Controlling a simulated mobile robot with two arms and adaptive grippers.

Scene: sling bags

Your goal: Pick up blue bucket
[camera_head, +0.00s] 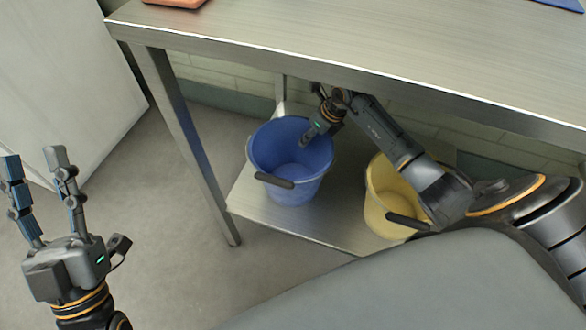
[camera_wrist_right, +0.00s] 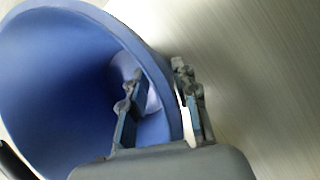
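The blue bucket (camera_head: 290,185) stands upright on the lower shelf of the metal table, its dark handle grip (camera_head: 274,181) hanging at the near side. My right gripper (camera_head: 309,133) is at its far right rim, with one finger reaching inside. In the right wrist view, the fingers (camera_wrist_right: 160,85) stand on both sides of the wall of the blue bucket (camera_wrist_right: 60,80). A gap shows between the outer finger and the wall, so the gripper is open around the rim. My left gripper (camera_head: 53,160) is open and empty at the left, away from the table.
A yellow bucket (camera_head: 377,205) stands to the right on the same shelf (camera_head: 325,222), partly hidden by my right arm. The tabletop (camera_head: 330,40) overhangs the shelf, and a table leg (camera_head: 190,150) stands left of the blue bucket. The floor at left is clear.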

